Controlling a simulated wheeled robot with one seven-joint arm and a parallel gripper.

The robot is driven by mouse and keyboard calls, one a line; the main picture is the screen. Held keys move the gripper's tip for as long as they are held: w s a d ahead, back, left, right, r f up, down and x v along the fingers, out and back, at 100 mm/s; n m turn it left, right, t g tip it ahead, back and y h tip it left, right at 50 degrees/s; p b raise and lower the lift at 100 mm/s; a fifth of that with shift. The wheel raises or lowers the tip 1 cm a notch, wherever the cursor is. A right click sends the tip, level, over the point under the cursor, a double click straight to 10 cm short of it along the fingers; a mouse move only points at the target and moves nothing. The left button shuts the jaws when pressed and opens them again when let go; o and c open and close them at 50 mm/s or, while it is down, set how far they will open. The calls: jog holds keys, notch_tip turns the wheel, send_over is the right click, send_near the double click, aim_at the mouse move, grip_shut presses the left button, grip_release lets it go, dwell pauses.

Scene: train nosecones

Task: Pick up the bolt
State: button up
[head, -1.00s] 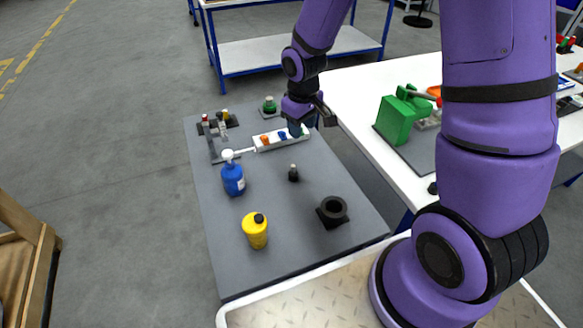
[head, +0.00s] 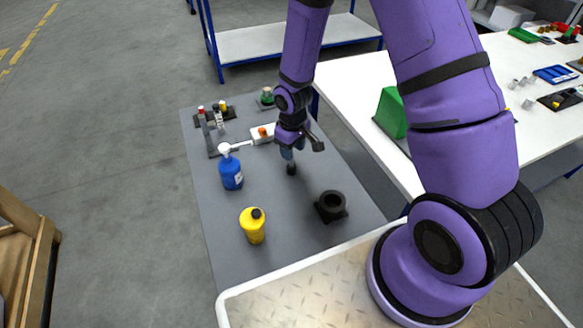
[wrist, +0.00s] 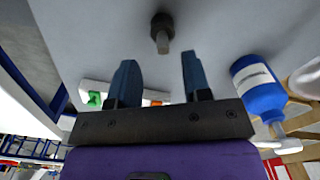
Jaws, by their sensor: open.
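The bolt (wrist: 162,43) shows in the wrist view as a short grey shaft with a dark round base, upright on the grey table (head: 235,275). In the head view the dark bolt (head: 291,169) is just below my gripper (head: 289,154), which partly hides it. In the wrist view my gripper (wrist: 159,62) has its two blue fingers apart with nothing between them. The bolt lies past the fingertips, in line with the gap between them.
A blue bottle (head: 231,172) with a white spout stands left of the bolt. A yellow bottle (head: 253,226) and a black ring-shaped part (head: 331,206) stand nearer. A white block (head: 262,134) with coloured pieces lies behind.

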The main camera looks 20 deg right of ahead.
aim_at(291, 166)
jog(key=shift+a+f, duration=0.15)
jog(key=shift+f, duration=2.25)
grip_shut()
